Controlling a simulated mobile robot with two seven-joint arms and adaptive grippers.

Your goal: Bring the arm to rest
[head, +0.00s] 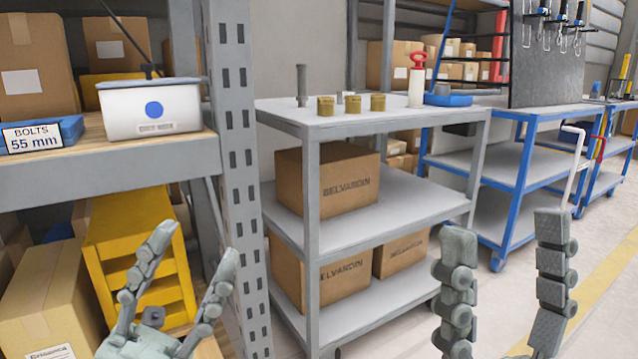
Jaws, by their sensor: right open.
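My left gripper (190,268) is open and empty at the lower left, in front of the shelf rack's lower bay. My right gripper (503,232) is open and empty at the lower right, its two fingers upright and apart, in front of the aisle floor and the blue-framed carts. Neither gripper appears to touch anything.
A grey cart (290,112) holds small brown cylinders and a red-topped white bottle (417,85); boxes sit on its lower shelves. A rack upright (232,150) stands left of it. A white box (150,108) sits on the rack shelf. Floor is free at right.

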